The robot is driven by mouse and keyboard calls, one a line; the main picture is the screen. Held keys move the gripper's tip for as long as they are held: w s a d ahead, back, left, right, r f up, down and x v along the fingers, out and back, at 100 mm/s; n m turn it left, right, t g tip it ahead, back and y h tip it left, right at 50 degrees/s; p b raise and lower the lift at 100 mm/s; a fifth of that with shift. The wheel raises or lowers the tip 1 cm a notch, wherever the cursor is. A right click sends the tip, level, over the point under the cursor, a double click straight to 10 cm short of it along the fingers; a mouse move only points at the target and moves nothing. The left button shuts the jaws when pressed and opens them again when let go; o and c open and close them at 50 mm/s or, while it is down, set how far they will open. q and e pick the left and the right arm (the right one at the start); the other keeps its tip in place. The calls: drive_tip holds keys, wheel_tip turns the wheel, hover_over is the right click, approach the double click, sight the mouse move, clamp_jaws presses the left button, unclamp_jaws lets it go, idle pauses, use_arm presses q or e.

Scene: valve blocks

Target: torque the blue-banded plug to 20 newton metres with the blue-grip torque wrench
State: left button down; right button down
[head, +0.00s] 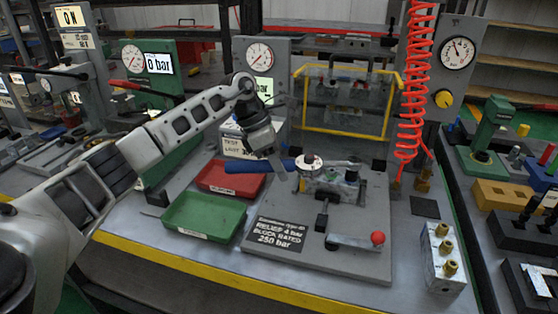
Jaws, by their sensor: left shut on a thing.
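The torque wrench with a blue grip (246,166) lies level across the left side of the valve block (330,183). Its round pale head (308,160) is over the top of the block. My left gripper (277,166) comes down from above and is shut on the wrench, just right of the blue grip. The blue-banded plug cannot be made out; the wrench head covers the spot where it sits, and I cannot tell whether the head is seated on it. My right gripper is not in view.
A red tray (217,188) and a green tray (204,233) lie left of the grey base plate (345,262). A red-knobbed lever (377,238) is at the plate's front. A yellow-framed guard (390,103) stands behind. A red coiled hose (416,80) hangs right; a brass-fitted block (432,262) stands front right.

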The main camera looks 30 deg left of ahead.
use_arm(q)
drive_tip(key=shift+s+d+r+n, duration=0.15)
drive_tip(key=shift+s+d+n, duration=0.1)
drive_tip(key=shift+s+n, duration=0.15)
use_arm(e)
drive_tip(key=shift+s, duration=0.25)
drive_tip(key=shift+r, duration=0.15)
use_arm(q)
drive_tip(key=shift+r, duration=0.1)
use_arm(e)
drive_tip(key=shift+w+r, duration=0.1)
